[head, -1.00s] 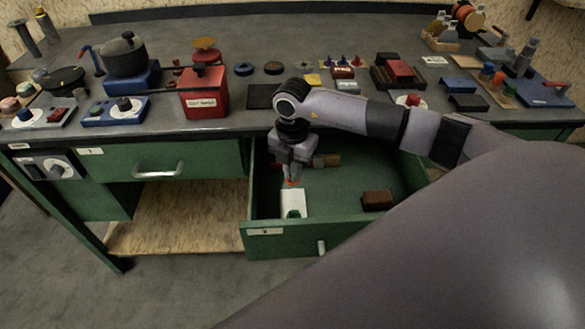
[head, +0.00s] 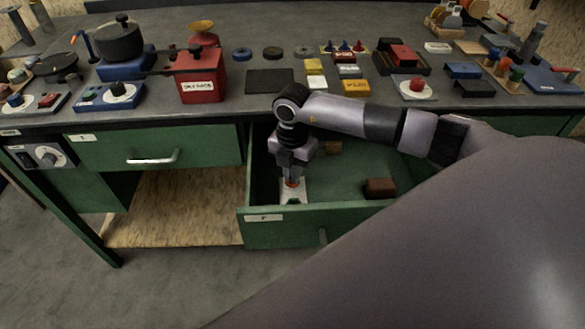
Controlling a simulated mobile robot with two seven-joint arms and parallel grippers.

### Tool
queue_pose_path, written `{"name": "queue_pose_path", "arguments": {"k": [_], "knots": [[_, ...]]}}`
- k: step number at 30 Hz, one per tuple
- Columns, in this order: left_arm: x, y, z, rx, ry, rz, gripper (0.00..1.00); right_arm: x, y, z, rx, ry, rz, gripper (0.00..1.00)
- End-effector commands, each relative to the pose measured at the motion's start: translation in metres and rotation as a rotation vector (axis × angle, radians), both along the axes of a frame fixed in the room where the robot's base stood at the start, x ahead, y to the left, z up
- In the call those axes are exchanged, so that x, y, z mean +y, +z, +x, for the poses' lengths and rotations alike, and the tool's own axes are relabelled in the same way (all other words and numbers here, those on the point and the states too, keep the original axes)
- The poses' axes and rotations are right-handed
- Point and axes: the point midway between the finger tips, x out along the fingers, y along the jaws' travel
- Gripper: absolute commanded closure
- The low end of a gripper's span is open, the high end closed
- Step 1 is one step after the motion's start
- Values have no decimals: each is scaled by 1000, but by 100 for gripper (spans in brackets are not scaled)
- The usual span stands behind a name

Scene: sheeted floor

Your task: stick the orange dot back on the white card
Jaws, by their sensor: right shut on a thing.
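The white card (head: 297,197) lies in the open green drawer (head: 350,213), near its front left corner. My right gripper (head: 291,183) points down over the card. It is shut on the orange dot (head: 291,184), a small orange-red spot at its fingertips. The dot is at or just above the card's upper part; I cannot tell whether they touch. The fingers hide part of the dot and the card. My left gripper is not in view.
A brown block (head: 379,187) lies in the drawer to the right, and another small brown piece (head: 330,148) lies further back. The drawer walls surround the gripper. The bench top (head: 225,112) above holds a red box (head: 202,83), a pot (head: 118,43) and several small parts.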

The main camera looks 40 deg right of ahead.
Motion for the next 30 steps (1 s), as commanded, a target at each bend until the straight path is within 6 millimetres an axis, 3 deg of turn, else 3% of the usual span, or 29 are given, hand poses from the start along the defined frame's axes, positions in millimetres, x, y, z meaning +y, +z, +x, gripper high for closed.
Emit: {"name": "queue_pose_path", "arguments": {"k": [30], "knots": [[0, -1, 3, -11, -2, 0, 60, 0, -9, 0, 0, 1, 0, 100]]}}
